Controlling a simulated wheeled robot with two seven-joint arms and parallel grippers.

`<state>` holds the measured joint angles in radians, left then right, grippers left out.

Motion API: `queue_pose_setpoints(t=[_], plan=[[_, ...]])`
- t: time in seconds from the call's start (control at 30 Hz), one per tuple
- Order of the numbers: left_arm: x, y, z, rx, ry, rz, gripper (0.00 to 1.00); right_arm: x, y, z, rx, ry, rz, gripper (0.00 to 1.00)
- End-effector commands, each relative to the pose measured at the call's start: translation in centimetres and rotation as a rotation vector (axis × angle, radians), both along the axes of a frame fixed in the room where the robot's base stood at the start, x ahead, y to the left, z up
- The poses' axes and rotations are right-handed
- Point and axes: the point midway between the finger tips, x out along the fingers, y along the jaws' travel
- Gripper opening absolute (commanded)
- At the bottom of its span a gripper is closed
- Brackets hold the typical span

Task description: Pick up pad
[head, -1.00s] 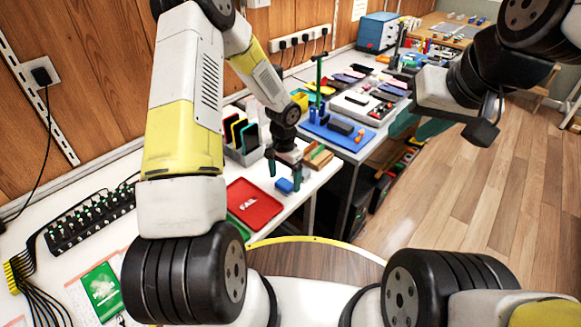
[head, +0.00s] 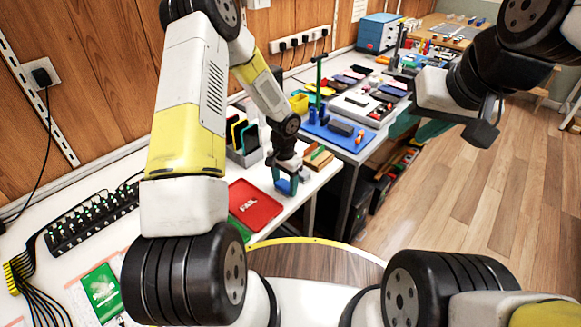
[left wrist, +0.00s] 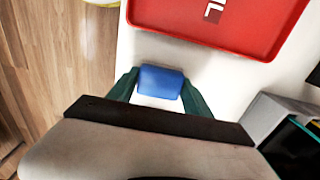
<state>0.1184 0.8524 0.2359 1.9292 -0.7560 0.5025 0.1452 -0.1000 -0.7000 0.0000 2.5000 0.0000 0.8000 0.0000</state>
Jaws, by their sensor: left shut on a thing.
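The small blue pad (left wrist: 161,82) sits between the two green fingers of my left gripper (left wrist: 160,84) in the left wrist view, with a finger against each side. In the head view my left gripper (head: 286,187) points down at the table edge, shut on the pad (head: 285,186), which is partly covered by the fingers. Whether the pad is clear of the table cannot be told. My right gripper (head: 404,132) is at the right, its green fingers apart and empty, away from the pad.
A red tray marked FAIL (head: 253,218) lies just left of the pad, with a green tray (head: 238,231) partly behind my arm. A grey rack (head: 245,157) of dark slabs stands behind. Floor lies beyond the table edge.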

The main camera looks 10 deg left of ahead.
Motion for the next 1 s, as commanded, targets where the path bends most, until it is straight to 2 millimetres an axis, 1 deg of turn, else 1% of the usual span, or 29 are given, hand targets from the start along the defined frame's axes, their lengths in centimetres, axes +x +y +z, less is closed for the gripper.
queue_pose_setpoints(t=[0.17, 0.27, 0.4, 0.43, 0.57, 0.8, 1.0], plan=[[0.0, 0.0, 0.6, 0.000, -0.001, 0.001, 0.19, 0.0, 0.0, 0.0, 0.000, 0.000, 0.000, 0.36], [0.1, 0.0, 1.5, 0.000, -0.002, 0.001, 0.19, 0.0, 0.0, 0.0, 0.000, 0.000, 0.000, 0.36], [0.1, 0.0, 3.6, 0.000, -0.004, 0.001, 0.19, 0.0, 0.0, 0.0, 0.000, 0.000, 0.000, 0.36], [-0.4, 0.0, 3.8, 0.001, -0.001, -0.001, 0.19, 0.0, 0.0, 0.0, 0.000, 0.000, 0.000, 0.36], [-3.5, 0.1, 3.9, 0.002, 0.001, -0.003, 0.19, 0.0, 0.0, 0.0, 0.000, 0.000, 0.000, 0.36], [-9.1, 0.2, 4.4, 0.002, 0.001, -0.005, 0.19, 0.0, 0.0, 0.0, 0.000, 0.000, 0.000, 0.36], [-13.0, 0.3, 4.8, 0.001, 0.000, -0.003, 0.19, 0.0, 0.0, 0.0, 0.000, 0.000, 0.000, 0.36]])
